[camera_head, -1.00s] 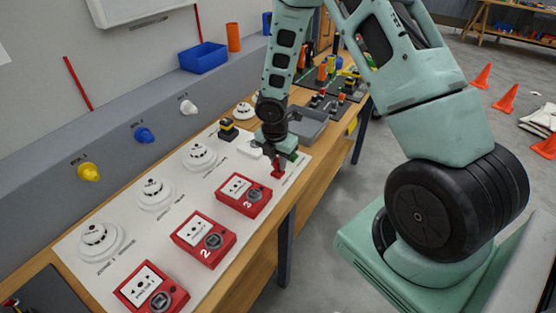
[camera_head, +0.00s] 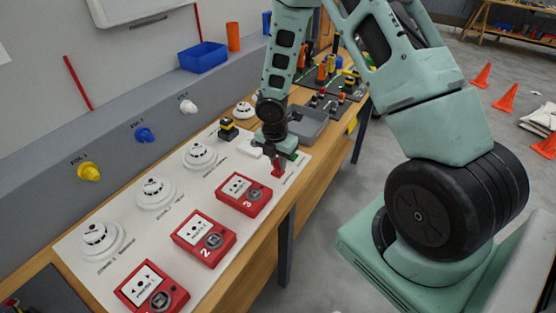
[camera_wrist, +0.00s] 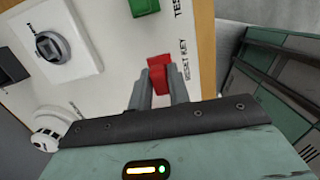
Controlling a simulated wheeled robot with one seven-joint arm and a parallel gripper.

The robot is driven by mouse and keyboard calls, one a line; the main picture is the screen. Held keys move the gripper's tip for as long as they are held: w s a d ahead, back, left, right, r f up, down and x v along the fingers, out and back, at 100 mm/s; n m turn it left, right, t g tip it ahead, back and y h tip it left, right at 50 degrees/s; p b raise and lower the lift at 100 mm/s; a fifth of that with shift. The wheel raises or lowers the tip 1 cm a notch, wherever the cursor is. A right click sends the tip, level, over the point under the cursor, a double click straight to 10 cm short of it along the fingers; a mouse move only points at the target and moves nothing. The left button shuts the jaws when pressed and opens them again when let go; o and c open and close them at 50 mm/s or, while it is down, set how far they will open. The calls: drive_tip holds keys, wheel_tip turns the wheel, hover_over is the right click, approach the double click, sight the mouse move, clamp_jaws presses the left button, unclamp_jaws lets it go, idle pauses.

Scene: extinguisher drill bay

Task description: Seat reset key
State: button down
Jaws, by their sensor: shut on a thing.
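The red reset key (camera_head: 277,170) is at the right end of the white panel (camera_head: 112,203), beside printed lettering. In the wrist view the red key (camera_wrist: 159,66) is between the two grey fingers of my gripper (camera_wrist: 160,90), near the words "RESET KEY". My gripper (camera_head: 277,164) is shut on it and points down at the panel. The lower end of the key is close to the panel; I cannot tell whether it is seated in anything. Three red call point boxes stand along the front edge, the nearest to the key being box 3 (camera_head: 244,194).
Round white detectors, one of them here (camera_head: 200,156), sit along the panel's back. A black and yellow block (camera_head: 228,129) stands behind my gripper. A grey tray (camera_head: 309,125) lies beyond it. A grey ledge with coloured knobs runs along the wall. Orange cones (camera_head: 482,77) stand on the floor at right.

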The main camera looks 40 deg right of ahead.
drive_tip(key=shift+f+b, duration=0.45)
drive_tip(key=shift+f, duration=0.25)
idle(0.3)
drive_tip(key=c, duration=0.9)
unclamp_jaws()
drive_tip(key=shift+r, duration=0.15)
drive_tip(key=shift+r+p, duration=3.45)
drive_tip(key=shift+p, duration=0.05)
drive_tip(key=shift+a, duration=0.1)
